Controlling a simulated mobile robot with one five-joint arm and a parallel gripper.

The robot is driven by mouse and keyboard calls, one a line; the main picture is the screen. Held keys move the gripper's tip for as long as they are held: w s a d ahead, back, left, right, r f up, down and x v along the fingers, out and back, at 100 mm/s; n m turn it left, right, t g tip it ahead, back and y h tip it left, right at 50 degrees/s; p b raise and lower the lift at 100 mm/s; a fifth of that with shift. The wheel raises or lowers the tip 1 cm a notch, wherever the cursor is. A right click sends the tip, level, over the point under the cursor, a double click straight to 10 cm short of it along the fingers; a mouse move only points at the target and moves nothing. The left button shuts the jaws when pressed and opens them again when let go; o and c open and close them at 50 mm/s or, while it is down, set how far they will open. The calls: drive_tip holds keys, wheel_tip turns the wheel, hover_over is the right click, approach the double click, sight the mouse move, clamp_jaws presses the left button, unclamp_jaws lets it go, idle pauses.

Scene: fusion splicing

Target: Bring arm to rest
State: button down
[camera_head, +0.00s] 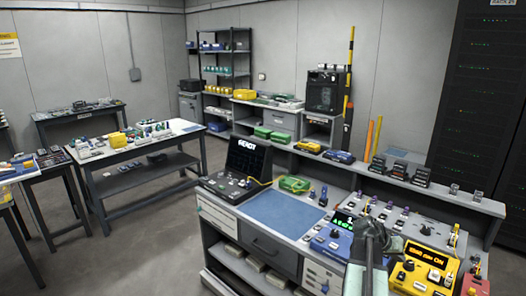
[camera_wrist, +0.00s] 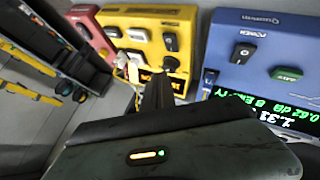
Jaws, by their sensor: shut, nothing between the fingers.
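My gripper (camera_wrist: 158,90) shows in the wrist view as a dark, narrow pair of fingers closed together with nothing between them. In the head view my arm rises from the bottom edge at the right, and my gripper (camera_head: 372,232) is over the front bench, between the blue meter and the yellow device. In the wrist view the yellow device (camera_wrist: 178,20) lies beyond the fingertips, and the blue meter (camera_wrist: 230,72) with green digits is to their right. I cannot tell how far above the bench the fingertips are.
The yellow device (camera_head: 425,268) and the blue meter (camera_head: 335,237) stand close on either side of my arm. A blue mat (camera_head: 285,213) lies clear at the bench's left, beside an open black case (camera_head: 247,160). A red device (camera_wrist: 92,32) stands left of the yellow one.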

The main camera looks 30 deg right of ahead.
drive_tip(key=w+a+f+n+t, duration=0.2)
drive_tip(key=w+a+n+t, duration=0.15)
drive_tip(key=w+a, duration=1.4)
drive_tip(key=w+a+f+n+t+y, duration=0.1)
drive_tip(key=w+a+n+y, duration=0.15)
drive_tip(key=a, duration=0.85)
drive_tip(key=w+a+f+n+y, duration=0.1)
drive_tip(key=w+a, duration=0.2)
drive_tip(key=a, duration=0.7)
drive_tip(key=s+a+f+n+g+y, duration=0.1)
drive_tip(key=s+a+n+y, duration=0.1)
drive_tip(key=a, duration=0.9)
drive_tip(key=s+a+f+n+g+y, duration=0.1)
drive_tip(key=s+a+f+n+y, duration=0.1)
drive_tip(key=a, duration=0.9)
drive_tip(key=shift+s+n+y, duration=0.5)
drive_tip(key=shift+s+y, duration=0.15)
drive_tip(key=shift+s, duration=0.4)
